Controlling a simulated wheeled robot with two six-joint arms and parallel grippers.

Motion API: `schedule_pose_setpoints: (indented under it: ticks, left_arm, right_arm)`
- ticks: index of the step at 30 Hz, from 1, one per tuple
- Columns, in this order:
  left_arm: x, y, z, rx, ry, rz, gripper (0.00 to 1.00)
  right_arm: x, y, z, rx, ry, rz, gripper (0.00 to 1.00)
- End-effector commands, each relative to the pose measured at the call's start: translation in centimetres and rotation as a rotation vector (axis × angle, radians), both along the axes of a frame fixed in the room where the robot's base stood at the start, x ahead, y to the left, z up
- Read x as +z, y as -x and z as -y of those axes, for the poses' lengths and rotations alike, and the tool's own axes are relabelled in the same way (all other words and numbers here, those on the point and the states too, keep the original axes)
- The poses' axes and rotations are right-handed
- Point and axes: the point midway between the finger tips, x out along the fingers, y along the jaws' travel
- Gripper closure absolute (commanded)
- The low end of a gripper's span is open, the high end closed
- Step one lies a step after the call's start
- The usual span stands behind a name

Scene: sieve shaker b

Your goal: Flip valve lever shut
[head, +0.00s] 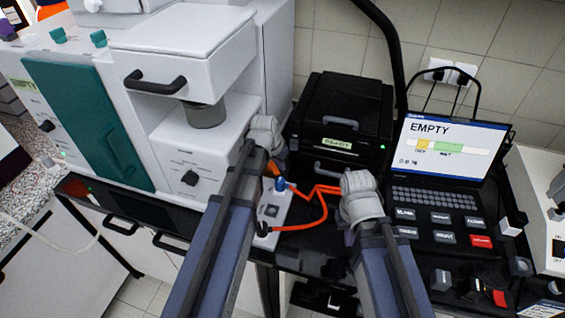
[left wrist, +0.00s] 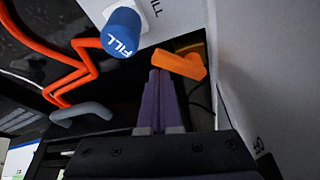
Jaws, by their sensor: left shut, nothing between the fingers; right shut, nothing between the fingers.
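The orange valve lever (left wrist: 181,64) is at the top centre of the left wrist view, lying slanted beside the white machine housing. It shows small in the head view (head: 274,168), beside my left wrist. My left gripper (left wrist: 159,72) is shut and empty. Its purple fingertips are right at the left end of the lever; I cannot tell whether they touch it. A blue knob marked FILL (left wrist: 122,32) is just left of the fingertips. In the head view my left fingers are hidden behind the arm. My right fingers cannot be made out behind the right wrist.
An orange hose (head: 320,207) loops between the arms, near a white control box (head: 271,212) with the blue knob. A black printer-like box (head: 345,115) stands behind. A laptop (head: 447,150) reading EMPTY is at right. The white machine (head: 190,45) crowds the left side.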

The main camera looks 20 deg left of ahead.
Motion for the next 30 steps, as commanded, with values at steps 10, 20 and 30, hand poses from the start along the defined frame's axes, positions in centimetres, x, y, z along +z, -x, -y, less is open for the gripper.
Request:
schedule_pose_setpoints:
  ticks: [10,20,30]
  left_arm:
    - [0.0,1.1,-0.7,0.001,0.0,-0.001,1.0]
    - [0.0,1.4,-1.1,0.002,0.001,0.0,1.0]
    - [0.0,1.5,-1.2,0.001,0.0,-0.001,1.0]
  right_arm:
    - [0.0,0.0,0.0,0.0,0.0,0.0,1.0]
    - [0.0,0.0,0.0,0.0,0.0,0.0,1.0]
    - [0.0,0.0,0.0,0.0,0.0,0.0,1.0]
